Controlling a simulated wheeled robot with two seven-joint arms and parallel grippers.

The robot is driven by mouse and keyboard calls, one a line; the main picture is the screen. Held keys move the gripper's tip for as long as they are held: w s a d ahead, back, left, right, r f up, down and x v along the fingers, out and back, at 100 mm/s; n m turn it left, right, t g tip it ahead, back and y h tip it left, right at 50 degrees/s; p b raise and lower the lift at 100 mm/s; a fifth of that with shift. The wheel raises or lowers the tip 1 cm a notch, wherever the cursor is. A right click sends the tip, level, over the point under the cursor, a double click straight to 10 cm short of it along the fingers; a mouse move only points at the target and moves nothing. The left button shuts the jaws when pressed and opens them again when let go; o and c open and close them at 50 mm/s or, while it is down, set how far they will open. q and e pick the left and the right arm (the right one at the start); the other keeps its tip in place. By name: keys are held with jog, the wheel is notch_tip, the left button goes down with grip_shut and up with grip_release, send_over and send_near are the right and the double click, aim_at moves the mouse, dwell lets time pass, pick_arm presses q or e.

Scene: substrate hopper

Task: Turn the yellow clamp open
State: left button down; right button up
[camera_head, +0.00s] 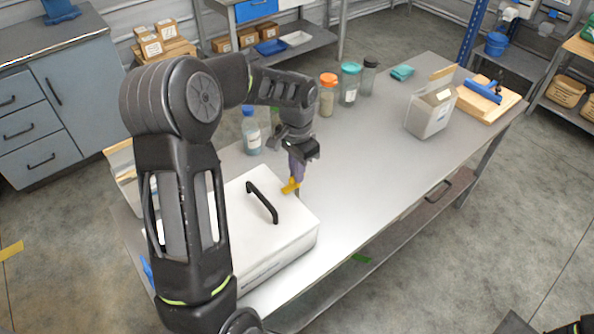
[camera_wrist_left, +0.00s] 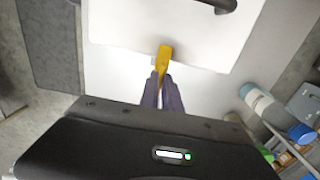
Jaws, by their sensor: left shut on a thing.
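The yellow clamp (camera_head: 290,187) is a small lever at the far right side of the white hopper (camera_head: 283,239), near its lid edge. My left gripper (camera_head: 296,178) reaches down to it from above, with purple fingers. In the left wrist view the clamp (camera_wrist_left: 165,58) sticks out past the fingertips of the left gripper (camera_wrist_left: 163,80), which are shut on its near end. The rest of the clamp is hidden by the fingers. The lid has a black handle (camera_head: 262,202) and looks closed. My right gripper does not show.
A blue-capped bottle (camera_head: 251,132) stands behind the hopper. An orange-lidded jar (camera_head: 327,95) and a teal-lidded jar (camera_head: 349,84) stand farther back. The bench middle is clear.

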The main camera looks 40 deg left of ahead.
pick_arm(q)
jog(key=shift+n, duration=0.4)
jog(key=n+b, duration=0.2)
jog(key=n, duration=0.1)
jog(key=n+b, duration=0.1)
jog(key=n, duration=0.3)
jog(key=shift+n, duration=0.3)
jog(key=n, duration=0.4)
jog(key=shift+w+n+b, duration=0.1)
jog(key=shift+n+b, duration=0.2)
jog(key=shift+b, duration=0.05)
jog(key=n, duration=0.5)
jog(key=c, duration=1.6)
grip_release()
jog(key=shift+o, duration=0.2)
